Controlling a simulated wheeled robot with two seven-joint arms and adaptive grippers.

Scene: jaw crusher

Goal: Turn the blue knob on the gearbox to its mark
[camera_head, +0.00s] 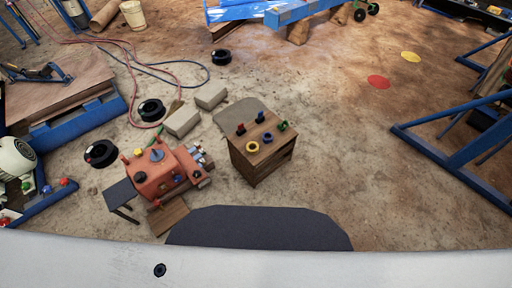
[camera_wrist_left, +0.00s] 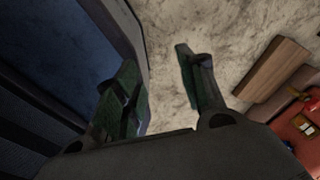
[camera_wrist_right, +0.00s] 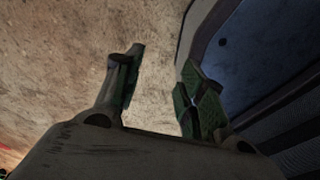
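The red gearbox (camera_head: 158,178) stands at the left of the middle in the head view. A blue round part (camera_head: 156,155) sits on its top, and a smaller blue knob (camera_head: 176,178) shows on its near side; the mark is too small to make out. A dark knob and small yellow and red parts are also on it. The gearbox's red edge (camera_wrist_left: 300,130) shows at the right in the left wrist view. My left gripper (camera_wrist_left: 158,75) is open and empty, apart from the gearbox. My right gripper (camera_wrist_right: 160,75) is open and empty over bare floor. Neither gripper shows in the head view.
A wooden cabinet (camera_head: 262,152) with small colored parts on top stands right of the gearbox. Grey blocks (camera_head: 183,121), black rings (camera_head: 151,110) and hoses lie behind it. Blue frames (camera_head: 455,160) stand at the right. The floor between cabinet and frames is mostly clear.

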